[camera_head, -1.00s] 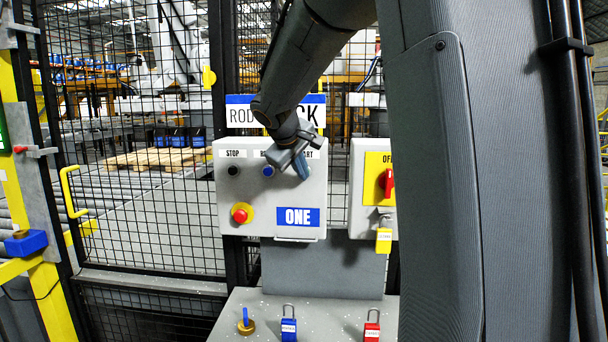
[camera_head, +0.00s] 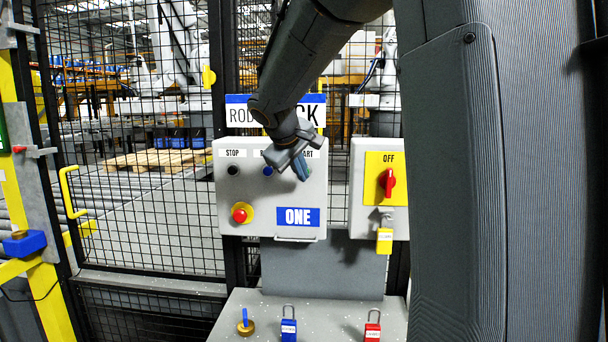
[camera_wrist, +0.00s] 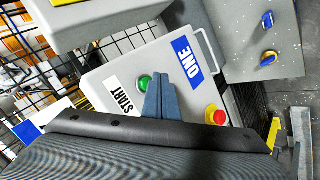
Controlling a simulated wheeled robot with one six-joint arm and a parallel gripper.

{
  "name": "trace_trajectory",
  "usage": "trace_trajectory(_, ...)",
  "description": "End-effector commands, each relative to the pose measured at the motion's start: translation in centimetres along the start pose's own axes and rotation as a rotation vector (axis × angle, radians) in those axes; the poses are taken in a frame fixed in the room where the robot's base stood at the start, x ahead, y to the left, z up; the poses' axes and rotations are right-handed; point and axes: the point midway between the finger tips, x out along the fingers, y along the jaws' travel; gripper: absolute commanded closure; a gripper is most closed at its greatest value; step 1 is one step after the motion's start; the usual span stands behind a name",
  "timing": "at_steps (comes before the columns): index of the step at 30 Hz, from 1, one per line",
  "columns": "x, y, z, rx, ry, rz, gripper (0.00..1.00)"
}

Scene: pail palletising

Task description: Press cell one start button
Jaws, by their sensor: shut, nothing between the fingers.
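The grey cell one control box (camera_head: 262,222) carries a blue ONE sign (camera_head: 298,217). In the wrist view, the green start button (camera_wrist: 145,84) shows beside the START label (camera_wrist: 121,103). My gripper (camera_head: 301,172) is shut and empty in front of the box's upper right, covering most of the start button and part of its label in the head view. In the wrist view the gripper's closed blue-grey fingers (camera_wrist: 158,84) partly overlap the button's edge. I cannot tell whether they touch it.
The box also has a black stop button (camera_head: 233,171), a blue button (camera_head: 267,171) and a red emergency stop (camera_head: 240,215). A red OFF switch (camera_head: 387,182) with a yellow padlock (camera_head: 384,240) is to the right. Mesh fencing stands behind.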

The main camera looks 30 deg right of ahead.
Motion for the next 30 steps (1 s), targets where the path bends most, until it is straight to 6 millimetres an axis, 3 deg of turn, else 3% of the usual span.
trace_trajectory(18,-3.2,-2.4,2.3,-0.001,0.001,0.0,1.0)
trace_trajectory(30,-3.5,-2.5,2.5,0.0,0.0,0.0,1.0)
